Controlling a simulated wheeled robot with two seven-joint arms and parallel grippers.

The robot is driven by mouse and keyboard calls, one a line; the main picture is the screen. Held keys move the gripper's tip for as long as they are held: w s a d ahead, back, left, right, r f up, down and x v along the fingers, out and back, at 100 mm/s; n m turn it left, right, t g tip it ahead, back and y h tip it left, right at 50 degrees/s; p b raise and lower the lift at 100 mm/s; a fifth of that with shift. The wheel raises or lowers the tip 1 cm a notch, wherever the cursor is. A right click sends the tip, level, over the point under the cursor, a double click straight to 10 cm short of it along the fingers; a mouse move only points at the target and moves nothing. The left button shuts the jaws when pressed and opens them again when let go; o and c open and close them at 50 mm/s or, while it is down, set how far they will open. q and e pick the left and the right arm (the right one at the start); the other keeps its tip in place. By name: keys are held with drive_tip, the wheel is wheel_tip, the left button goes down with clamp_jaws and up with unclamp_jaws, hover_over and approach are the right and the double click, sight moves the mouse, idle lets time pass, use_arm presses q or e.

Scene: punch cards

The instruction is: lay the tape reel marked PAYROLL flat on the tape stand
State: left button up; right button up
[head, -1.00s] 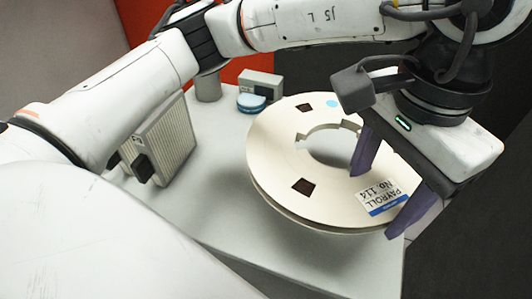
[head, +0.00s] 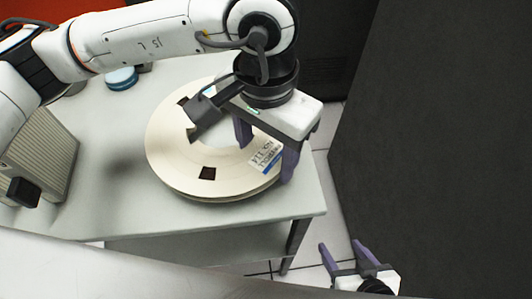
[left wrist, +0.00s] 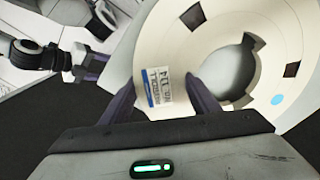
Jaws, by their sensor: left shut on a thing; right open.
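The cream tape reel (head: 172,148) has a white and blue label (head: 266,157), blurred now but reading PAYROLL No 114 in the earlier head view. My left gripper (head: 265,154) is shut on its rim, one finger in the centre hole and one outside the edge. The reel is roughly level over the pale table's right part; a dark shadow lies left of it. The left wrist view shows the reel (left wrist: 225,22) and label between the fingers (left wrist: 163,98). My right gripper (head: 342,250) is open and empty, low beyond the table's front edge. I cannot pick out the tape stand for certain.
The pale table (head: 95,135) has bare room left of the reel. A ribbed beige box (head: 45,150) stands at its left, and a light blue disc (head: 122,78) lies at the back. A tall dark cabinet (head: 440,140) stands at the right, past a strip of tiled floor.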

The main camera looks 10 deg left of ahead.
use_arm(q)
drive_tip(key=shift+f, duration=0.45)
drive_tip(key=shift+f+b, duration=0.3)
drive_tip(key=shift+b, duration=0.2)
drive_tip(key=shift+f+b, duration=0.2)
drive_tip(key=shift+b, duration=0.1)
use_arm(e)
drive_tip(key=shift+w+f, duration=0.1)
drive_tip(key=shift+f, duration=0.4)
use_arm(q)
drive_tip(key=shift+f, duration=0.1)
use_arm(e)
drive_tip(key=shift+a, duration=0.1)
use_arm(q)
drive_tip(key=o, duration=1.5)
drive_tip(key=shift+c, duration=0.2)
drive_tip(key=shift+o, duration=0.3)
drive_tip(key=shift+s+f, duration=0.1)
use_arm(e)
drive_tip(key=shift+a, duration=0.1)
